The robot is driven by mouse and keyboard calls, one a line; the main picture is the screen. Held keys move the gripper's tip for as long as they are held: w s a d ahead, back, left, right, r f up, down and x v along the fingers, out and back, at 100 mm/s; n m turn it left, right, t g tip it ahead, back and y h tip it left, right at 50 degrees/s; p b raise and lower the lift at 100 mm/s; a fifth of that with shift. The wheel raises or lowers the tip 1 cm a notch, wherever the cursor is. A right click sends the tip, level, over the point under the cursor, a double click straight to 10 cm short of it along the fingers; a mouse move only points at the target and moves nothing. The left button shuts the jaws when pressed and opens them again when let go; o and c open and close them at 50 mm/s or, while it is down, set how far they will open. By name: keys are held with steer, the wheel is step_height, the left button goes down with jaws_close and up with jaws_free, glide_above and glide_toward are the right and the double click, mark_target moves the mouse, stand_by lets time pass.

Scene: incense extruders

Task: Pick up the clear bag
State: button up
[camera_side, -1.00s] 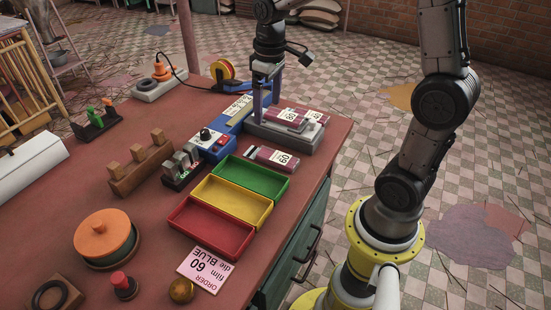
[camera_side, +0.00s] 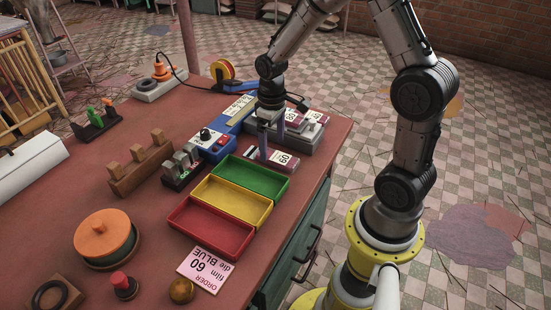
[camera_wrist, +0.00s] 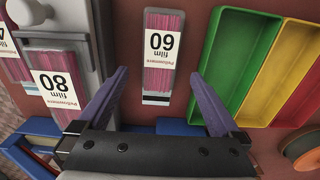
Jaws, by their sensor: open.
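A clear bag of dark pink sticks with a white "60 film" label lies flat on the table near the back right edge; it is at the top middle of the wrist view (camera_wrist: 162,60) and below my gripper in the side view (camera_side: 286,160). My gripper (camera_side: 272,150) is open and empty above this bag. In the wrist view its two purple fingers (camera_wrist: 157,78) stand apart, one on each side of the bag's lower end. Whether they touch it, I cannot tell. Part of the bag is hidden by a finger in the side view.
A second bag labelled 80 (camera_wrist: 58,85) and another at the picture edge lie on the grey block (camera_side: 300,142) of the blue sealer (camera_side: 216,148). Green (camera_side: 252,178), yellow (camera_side: 233,198) and red (camera_side: 211,227) trays stand close by. An order card (camera_side: 205,268) reads "60 film die BLUE".

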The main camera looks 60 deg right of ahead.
mark_target(273, 155)
steer(key=shift+s+f, duration=0.1)
steer(key=shift+f, duration=1.7)
steer(key=c, duration=1.5)
steer(key=shift+r, duration=0.1)
